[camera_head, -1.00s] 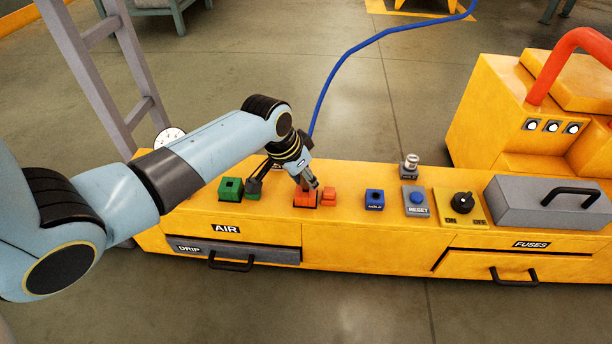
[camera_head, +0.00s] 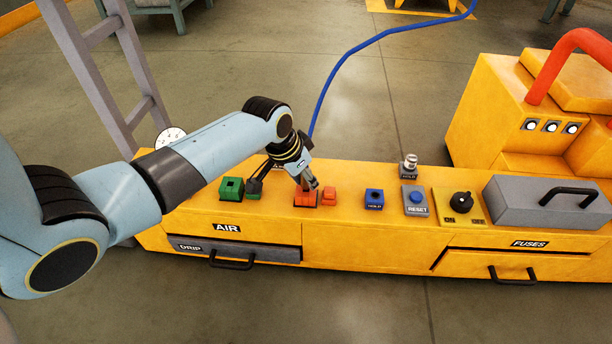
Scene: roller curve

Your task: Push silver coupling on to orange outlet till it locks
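My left gripper (camera_head: 308,183) points down at the orange outlet (camera_head: 305,199) on top of the yellow bench. Its fingertips are right above or at the outlet; whether they touch it is unclear. The blue hose (camera_head: 338,75) runs down from the top and ends behind the gripper's wrist. I cannot make out a silver coupling between the fingers; the gripper hides that spot. A smaller orange block (camera_head: 329,193) sits just right of the outlet. My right gripper is not in view.
Green blocks (camera_head: 231,188) and a black lever (camera_head: 258,178) stand left of the outlet. To its right are a blue block (camera_head: 374,198), a silver fitting (camera_head: 410,161) on a grey base, a reset button (camera_head: 416,197), a black knob (camera_head: 461,202) and a grey handled box (camera_head: 545,203).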

